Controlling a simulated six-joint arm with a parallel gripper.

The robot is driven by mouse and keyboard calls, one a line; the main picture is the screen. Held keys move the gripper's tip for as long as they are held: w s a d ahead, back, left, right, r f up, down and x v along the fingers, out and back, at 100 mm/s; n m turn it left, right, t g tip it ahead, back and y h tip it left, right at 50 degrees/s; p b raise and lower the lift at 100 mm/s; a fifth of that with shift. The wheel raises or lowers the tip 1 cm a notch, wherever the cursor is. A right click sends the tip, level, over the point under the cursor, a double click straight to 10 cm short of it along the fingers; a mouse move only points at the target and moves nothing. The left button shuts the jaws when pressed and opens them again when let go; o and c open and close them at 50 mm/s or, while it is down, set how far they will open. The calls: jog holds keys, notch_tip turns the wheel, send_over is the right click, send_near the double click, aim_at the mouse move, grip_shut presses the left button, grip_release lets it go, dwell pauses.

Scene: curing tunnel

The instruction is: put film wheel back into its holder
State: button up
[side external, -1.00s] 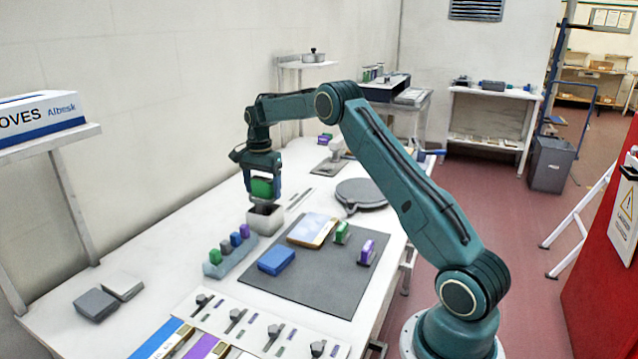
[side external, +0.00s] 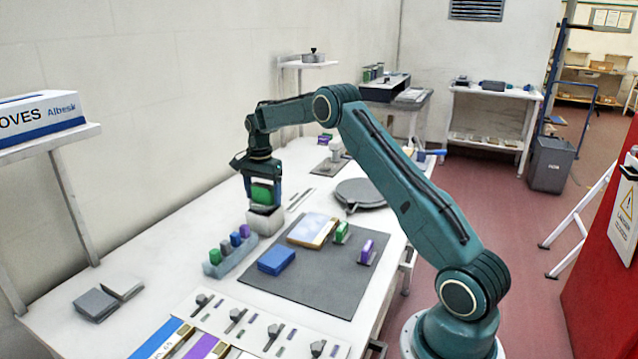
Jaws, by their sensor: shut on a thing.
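My gripper (side external: 263,204) is shut on a green piece, apparently the film wheel (side external: 262,193), held upright between the fingers. The fingers point down over a small white open-topped box (side external: 266,222), apparently the holder. The lower part of the wheel is hidden at the box's mouth. I cannot tell whether it touches the box's inside or floor.
A blue-grey rack (side external: 230,262) with several coloured pieces stands just in front of the box. A dark mat (side external: 330,285) carries a blue block (side external: 276,261), a tan-edged panel (side external: 312,230) and green and purple pieces. A round grey plate (side external: 360,193) lies behind.

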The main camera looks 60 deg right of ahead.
jog(key=shift+f, duration=0.45)
dwell(0.3)
jog(key=o, duration=1.1)
jog(key=shift+r, duration=0.15)
jog(key=shift+r, duration=3.35)
